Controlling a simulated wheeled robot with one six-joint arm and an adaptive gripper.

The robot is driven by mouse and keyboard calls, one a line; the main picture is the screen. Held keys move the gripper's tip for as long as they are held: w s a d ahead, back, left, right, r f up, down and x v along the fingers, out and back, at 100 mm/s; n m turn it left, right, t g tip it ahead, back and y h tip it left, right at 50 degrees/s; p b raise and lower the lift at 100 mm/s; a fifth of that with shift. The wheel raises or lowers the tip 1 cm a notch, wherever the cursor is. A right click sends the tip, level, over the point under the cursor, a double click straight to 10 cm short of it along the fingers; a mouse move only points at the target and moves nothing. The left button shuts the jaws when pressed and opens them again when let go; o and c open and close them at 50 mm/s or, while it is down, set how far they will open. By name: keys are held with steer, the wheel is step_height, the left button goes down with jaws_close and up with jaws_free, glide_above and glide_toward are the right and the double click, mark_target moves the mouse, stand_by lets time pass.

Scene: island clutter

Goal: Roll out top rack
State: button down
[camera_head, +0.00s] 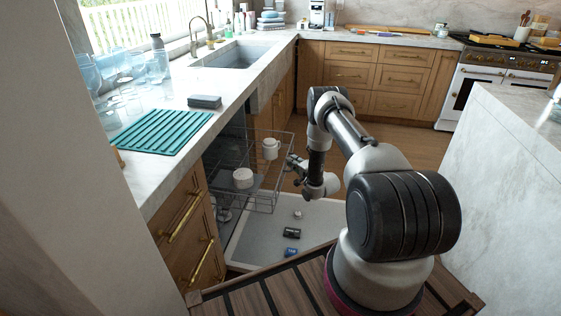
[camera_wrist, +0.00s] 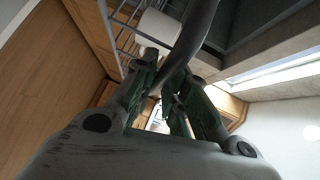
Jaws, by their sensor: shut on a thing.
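The dishwasher stands under the left counter with its door (camera_head: 330,220) folded down flat. Its wire top rack (camera_head: 262,204) juts out from the cabinet over the door, and its back part is hidden by the counter. My gripper (camera_head: 293,163) is at the rack's outer right side, small and partly blurred in the head view. In the wrist view my gripper's dark green fingers (camera_wrist: 168,105) are closed in on the rack's edge; the exact contact is hard to see. Rack wires (camera_wrist: 112,38) show beside a white cup (camera_wrist: 156,30).
A white cup (camera_head: 270,148) and a white bowl (camera_head: 243,178) sit in the rack. A black box (camera_head: 292,232), a blue box (camera_head: 291,252) and a small white item (camera_head: 298,214) lie on the door. The marble island (camera_head: 515,190) stands on the right.

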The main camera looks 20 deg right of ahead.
steer(key=shift+s+d+f, duration=0.25)
steer(key=shift+s+d, duration=0.3)
steer(key=shift+s+d+f, duration=0.2)
steer(key=shift+s+d, duration=0.3)
steer(key=c, duration=1.5)
jaws_free()
steer(key=shift+c, duration=0.2)
steer(key=shift+w+r, duration=0.1)
steer(key=shift+w, duration=0.05)
steer(key=shift+d+r, duration=0.1)
steer(key=s+d+r, duration=0.1)
steer(key=s, duration=1)
steer(key=shift+s+d+r, duration=0.3)
steer(key=shift+s, duration=0.1)
